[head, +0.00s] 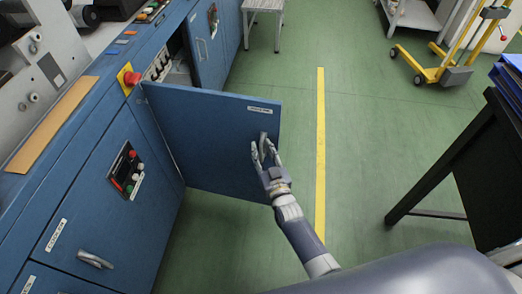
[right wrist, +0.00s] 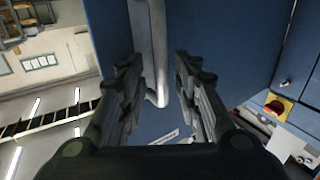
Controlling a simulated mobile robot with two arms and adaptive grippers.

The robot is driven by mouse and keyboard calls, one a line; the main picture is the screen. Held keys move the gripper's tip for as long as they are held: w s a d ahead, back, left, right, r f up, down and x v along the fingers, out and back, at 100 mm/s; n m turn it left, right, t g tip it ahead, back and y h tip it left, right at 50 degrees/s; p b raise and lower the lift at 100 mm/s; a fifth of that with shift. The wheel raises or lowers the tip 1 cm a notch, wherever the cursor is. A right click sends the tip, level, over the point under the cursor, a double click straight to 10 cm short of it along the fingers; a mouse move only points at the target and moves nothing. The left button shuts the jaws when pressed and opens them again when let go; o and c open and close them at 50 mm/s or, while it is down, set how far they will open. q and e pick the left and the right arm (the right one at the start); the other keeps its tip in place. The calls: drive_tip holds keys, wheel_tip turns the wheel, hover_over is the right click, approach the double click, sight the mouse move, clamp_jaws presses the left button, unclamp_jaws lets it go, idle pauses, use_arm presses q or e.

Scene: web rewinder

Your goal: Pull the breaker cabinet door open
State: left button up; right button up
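The blue breaker cabinet door (head: 205,135) stands swung well out from the cabinet front, with a small label near its top outer corner. Its grey bar handle (head: 262,138) is near the free edge. My right gripper (head: 266,155) is at the handle. In the right wrist view the handle (right wrist: 158,45) runs between the two spread fingers of the gripper (right wrist: 157,85), nearer the left finger, with a gap to the right one. Breakers (head: 160,62) show in the opening behind the door. My left gripper is not in view.
A red button on a yellow plate (head: 130,78) sits by the opening. Another blue cabinet door with a handle (head: 93,260) is at lower left. A dark table (head: 490,165) stands at right, a yellow lift (head: 450,60) beyond it. Green floor between is clear.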

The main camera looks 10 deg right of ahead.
drive_tip(key=shift+w+a, duration=0.1)
drive_tip(key=shift+a, duration=0.1)
drive_tip(key=shift+s, duration=0.45)
drive_tip(key=s+d, duration=0.1)
drive_tip(key=s, duration=1)
